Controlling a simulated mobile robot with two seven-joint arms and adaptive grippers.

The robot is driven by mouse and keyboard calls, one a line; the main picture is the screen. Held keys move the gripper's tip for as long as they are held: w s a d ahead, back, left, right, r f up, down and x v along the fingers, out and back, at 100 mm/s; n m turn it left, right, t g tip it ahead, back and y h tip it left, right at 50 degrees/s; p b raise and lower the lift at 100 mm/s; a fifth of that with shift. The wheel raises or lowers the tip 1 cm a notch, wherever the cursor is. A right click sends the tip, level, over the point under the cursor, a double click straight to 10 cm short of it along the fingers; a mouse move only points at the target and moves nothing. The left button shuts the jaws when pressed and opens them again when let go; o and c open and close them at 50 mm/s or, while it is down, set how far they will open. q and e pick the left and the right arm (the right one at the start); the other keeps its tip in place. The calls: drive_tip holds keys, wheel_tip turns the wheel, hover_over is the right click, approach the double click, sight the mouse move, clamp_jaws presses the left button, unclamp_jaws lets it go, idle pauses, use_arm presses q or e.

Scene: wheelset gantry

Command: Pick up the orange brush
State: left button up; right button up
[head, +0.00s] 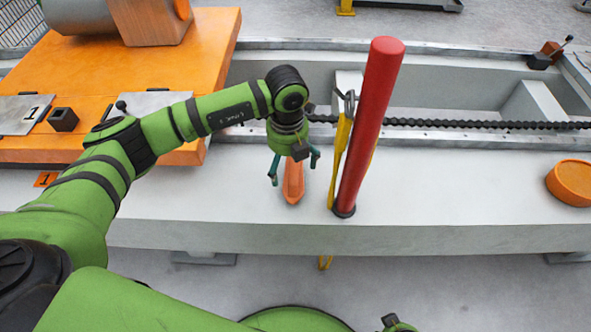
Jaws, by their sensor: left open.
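The orange brush (292,182) lies on the light grey bench top, left of the red cylinder. Its upper part is hidden behind my left gripper. My left gripper (293,180) comes in from the left, points down and is open, with one finger on each side of the brush as seen from here. I cannot tell how much height is left between the fingertips and the brush. At the bottom edge a small green and dark part (396,324) shows; I cannot make out my right gripper there.
A tall red cylinder (370,120) with a yellow strap (341,150) stands close right of the brush. An orange round block (570,182) sits at the far right. A black chain (470,124) runs behind. An orange plate (200,60) lies at left. Bench top between cylinder and block is clear.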

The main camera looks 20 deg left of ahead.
sight(289, 175)
use_arm(q)
wheel_tip(289, 175, down, 5)
drive_tip(key=shift+b, duration=0.35)
use_arm(e)
drive_tip(key=shift+w+r, duration=0.45)
drive_tip(key=shift+r, duration=0.4)
use_arm(q)
drive_tip(key=shift+d, duration=0.1)
drive_tip(key=c, duration=1.4)
wheel_tip(289, 175, up, 10)
drive_tip(key=shift+r+p, duration=0.1)
drive_tip(key=shift+p, duration=0.65)
drive_tip(key=shift+c, duration=0.2)
use_arm(e)
drive_tip(key=f, duration=0.1)
drive_tip(key=s+f, duration=0.1)
drive_tip(key=shift+s+f, duration=0.2)
drive_tip(key=shift+f, duration=0.2)
use_arm(q)
drive_tip(key=o, duration=0.3)
use_arm(e)
drive_tip(key=shift+d, duration=0.1)
